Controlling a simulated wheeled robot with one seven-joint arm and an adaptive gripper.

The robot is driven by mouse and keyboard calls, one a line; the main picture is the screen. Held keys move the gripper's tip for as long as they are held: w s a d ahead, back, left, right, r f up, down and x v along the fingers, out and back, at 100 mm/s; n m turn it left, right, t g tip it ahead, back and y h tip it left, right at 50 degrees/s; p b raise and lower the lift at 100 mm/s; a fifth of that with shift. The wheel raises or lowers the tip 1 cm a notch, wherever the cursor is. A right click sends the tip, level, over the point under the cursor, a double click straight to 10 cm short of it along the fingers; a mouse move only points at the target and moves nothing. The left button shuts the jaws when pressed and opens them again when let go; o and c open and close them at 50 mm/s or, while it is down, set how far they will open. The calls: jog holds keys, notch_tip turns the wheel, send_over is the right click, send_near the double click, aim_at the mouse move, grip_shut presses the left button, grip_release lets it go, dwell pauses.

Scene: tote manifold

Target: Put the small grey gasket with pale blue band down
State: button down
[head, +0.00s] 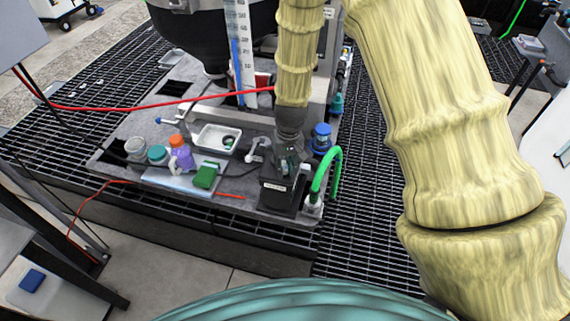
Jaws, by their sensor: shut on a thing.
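My gripper (289,166) hangs from the yellow-sleeved arm and points down, just above or behind a black box with a white label (280,190) on the grey work surface (130,125). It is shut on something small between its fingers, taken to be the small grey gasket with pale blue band. The gasket's outline and band are too small and too covered by the fingers to make out. I cannot tell whether it touches anything below.
A white tray (205,139) with small items, a green block (206,175), a purple bottle (182,158) and several capped jars stand left. A green hose (333,165) arches close on the right, near a blue-capped bottle (321,136). A red cable (150,105) crosses behind.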

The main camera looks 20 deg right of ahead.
jog(key=c, duration=1.2)
grip_release()
jog(key=shift+f, duration=0.1)
jog(key=shift+c, duration=0.2)
notch_tip(320, 180, up, 12)
jog(key=b, duration=0.3)
jog(key=shift+s+d, duration=0.15)
jog(key=shift+d, duration=0.2)
